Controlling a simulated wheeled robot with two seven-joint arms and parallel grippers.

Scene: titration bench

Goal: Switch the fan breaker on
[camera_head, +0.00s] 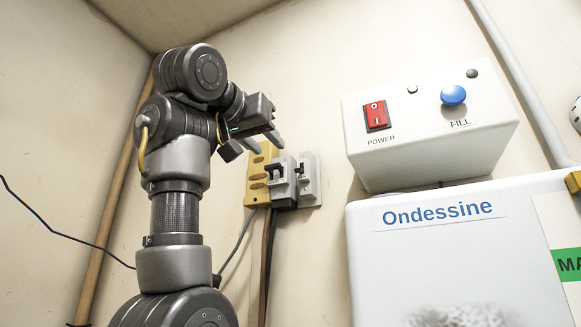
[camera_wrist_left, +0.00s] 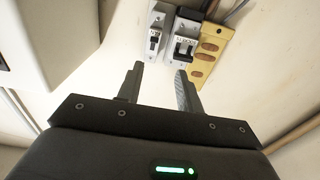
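Two breakers are mounted side by side on the wall. The larger one (camera_head: 281,184) has a black lever and a dark base; it also shows in the left wrist view (camera_wrist_left: 184,48). The narrower grey one (camera_head: 309,183) stands to its right in the head view and shows on the left in the left wrist view (camera_wrist_left: 154,40). The labels are too small to read surely, so I cannot tell which is the fan breaker. My left gripper (camera_head: 265,145) is in front of and above the breakers, apart from them. Its two fingers (camera_wrist_left: 160,70) are spread with nothing between them.
A yellow wooden board (camera_head: 260,174) sits beside the breakers, with cables (camera_head: 267,250) hanging below. To the right is a white control box (camera_head: 430,125) with a red power switch (camera_head: 376,116) and blue fill knob (camera_head: 453,95), above a white Ondessine unit (camera_head: 450,250).

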